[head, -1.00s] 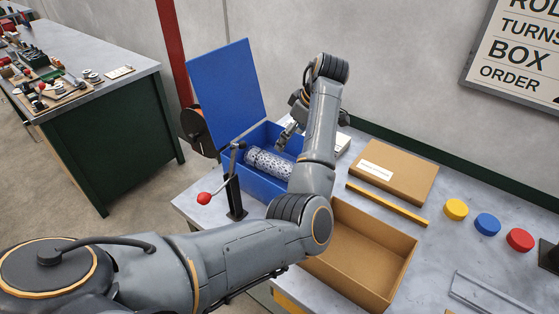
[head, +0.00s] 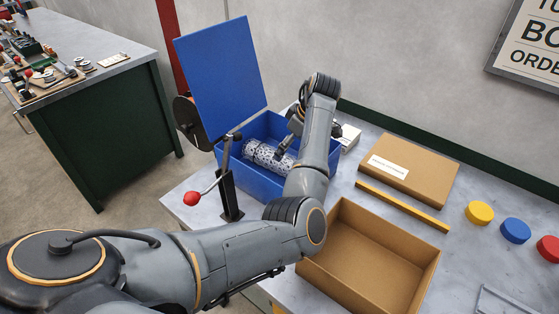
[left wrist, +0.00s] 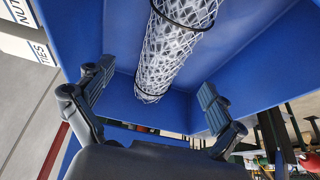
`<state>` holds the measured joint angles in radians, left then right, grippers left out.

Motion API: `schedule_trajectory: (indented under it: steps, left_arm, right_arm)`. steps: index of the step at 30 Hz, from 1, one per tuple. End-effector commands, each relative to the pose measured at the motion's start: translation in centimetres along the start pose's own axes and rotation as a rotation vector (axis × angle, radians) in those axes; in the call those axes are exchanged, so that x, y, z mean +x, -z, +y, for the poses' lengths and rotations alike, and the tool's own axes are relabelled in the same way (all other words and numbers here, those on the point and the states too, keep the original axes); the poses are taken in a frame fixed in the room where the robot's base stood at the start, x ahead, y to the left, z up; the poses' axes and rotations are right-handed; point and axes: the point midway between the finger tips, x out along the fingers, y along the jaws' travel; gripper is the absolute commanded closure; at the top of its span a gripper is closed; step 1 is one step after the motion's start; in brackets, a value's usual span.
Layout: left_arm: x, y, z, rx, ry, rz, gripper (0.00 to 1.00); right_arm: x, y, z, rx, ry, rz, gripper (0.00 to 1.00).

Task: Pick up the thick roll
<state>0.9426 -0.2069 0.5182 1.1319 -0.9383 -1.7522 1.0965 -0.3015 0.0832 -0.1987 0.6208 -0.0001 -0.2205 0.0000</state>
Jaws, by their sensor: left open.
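The thick roll (head: 262,155), a silvery mesh cylinder with dark bands, lies inside the open blue box (head: 262,184). My left gripper (head: 281,154) reaches into the box from above, with its fingers at the right part of the roll. In the left wrist view the gripper (left wrist: 157,80) is open, with one finger on each side of the roll (left wrist: 170,55). The fingers look apart from the roll, and nothing is held. My forearm hides the right corner of the box in the head view. My right gripper is not in view.
The blue lid (head: 222,75) stands raised at the back left. A crank with a red knob (head: 191,198) stands before the box. An open cardboard box (head: 340,284), a closed carton (head: 425,180), a yellow bar (head: 402,206) and coloured discs (head: 480,212) lie to the right.

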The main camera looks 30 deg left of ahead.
Motion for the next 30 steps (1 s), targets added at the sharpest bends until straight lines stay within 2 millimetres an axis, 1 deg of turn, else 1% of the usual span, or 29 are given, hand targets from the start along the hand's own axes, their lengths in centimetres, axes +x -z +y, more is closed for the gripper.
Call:
schedule_trajectory:
  steps: [1,3,7,10,14,15,18,21,26,27,29,30]
  left_arm:
    - [0.7,0.1,-0.1,0.000,0.002,0.000,0.06]
    - [1.5,0.0,0.0,0.000,0.001,-0.001,0.06]
    - [2.2,0.0,-0.1,-0.001,0.000,-0.001,0.06]
    - [3.1,0.1,-0.4,0.000,0.002,0.000,0.06]
    - [5.1,0.1,-0.9,0.001,0.004,-0.001,0.06]
    - [5.8,0.1,-0.9,0.001,0.003,-0.001,0.06]
    - [6.9,0.0,-0.8,0.000,0.002,-0.001,0.06]
    - [7.4,0.0,-0.8,-0.001,0.000,-0.001,0.06]
    - [7.4,0.0,-0.8,-0.001,-0.001,-0.001,0.06]
    - [7.4,0.0,-0.8,-0.001,-0.001,-0.001,0.08]
    - [7.4,0.0,-0.8,-0.001,-0.001,-0.001,0.20]
    - [7.4,0.0,-0.8,-0.001,-0.001,-0.001,0.28]
  right_arm:
    - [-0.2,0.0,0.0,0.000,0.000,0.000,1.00]
    - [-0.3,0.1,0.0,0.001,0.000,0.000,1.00]
    - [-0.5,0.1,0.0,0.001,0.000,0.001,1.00]
    - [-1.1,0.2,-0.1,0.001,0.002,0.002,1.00]
    - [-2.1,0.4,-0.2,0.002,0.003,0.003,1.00]
    - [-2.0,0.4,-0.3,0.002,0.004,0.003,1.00]
    - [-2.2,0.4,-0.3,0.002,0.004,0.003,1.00]
    - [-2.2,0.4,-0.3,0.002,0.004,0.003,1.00]
    - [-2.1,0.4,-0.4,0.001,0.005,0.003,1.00]
    - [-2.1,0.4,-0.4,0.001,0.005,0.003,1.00]
    - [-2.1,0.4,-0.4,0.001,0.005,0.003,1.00]
    - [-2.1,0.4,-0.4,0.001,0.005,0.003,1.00]
